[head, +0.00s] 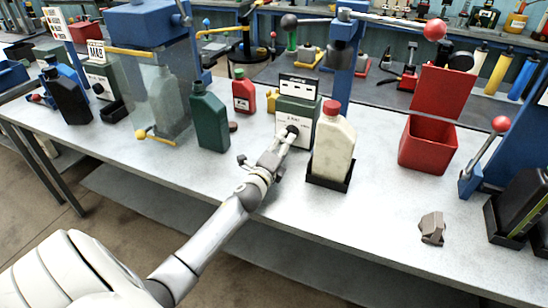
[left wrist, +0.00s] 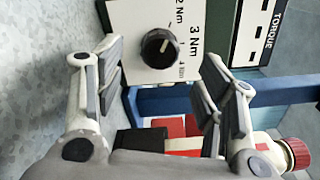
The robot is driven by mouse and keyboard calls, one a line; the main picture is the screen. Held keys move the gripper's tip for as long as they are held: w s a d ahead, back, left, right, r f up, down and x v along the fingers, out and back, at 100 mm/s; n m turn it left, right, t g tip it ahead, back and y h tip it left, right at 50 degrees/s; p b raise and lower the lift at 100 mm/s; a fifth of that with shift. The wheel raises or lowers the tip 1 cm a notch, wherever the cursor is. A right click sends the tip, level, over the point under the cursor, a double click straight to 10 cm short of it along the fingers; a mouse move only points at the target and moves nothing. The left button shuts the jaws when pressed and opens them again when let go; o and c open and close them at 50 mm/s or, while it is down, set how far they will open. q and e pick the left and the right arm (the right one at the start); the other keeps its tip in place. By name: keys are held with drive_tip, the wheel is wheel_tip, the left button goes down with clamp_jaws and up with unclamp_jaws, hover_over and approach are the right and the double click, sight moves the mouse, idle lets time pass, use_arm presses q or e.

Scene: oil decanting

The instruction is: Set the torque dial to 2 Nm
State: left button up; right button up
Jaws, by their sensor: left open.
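The torque dial is a round black knob (left wrist: 158,47) on a white panel, with a light pointer mark. Printed beside it are "2 Nm", "3 Nm" and a smaller label. The mark points up and right in the left wrist view, towards the labels; its exact setting is hard to tell. In the head view the dial (head: 292,129) is on the front of a dark green torque box (head: 299,105). My left gripper (head: 282,141) is in front of it. In the left wrist view its open fingers (left wrist: 160,58) stand either side of the knob, apart from it.
A cream bottle with a red cap (head: 333,145) stands in a black tray just right of the torque box. A green bottle (head: 209,120) stands to the left. A red open bin (head: 428,143) and a small grey-brown block (head: 432,228) are further right. The front table area is mostly clear.

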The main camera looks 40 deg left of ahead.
use_arm(q)
drive_tip(key=v, duration=0.6)
drive_tip(key=shift+s+d, duration=0.1)
idle(0.4)
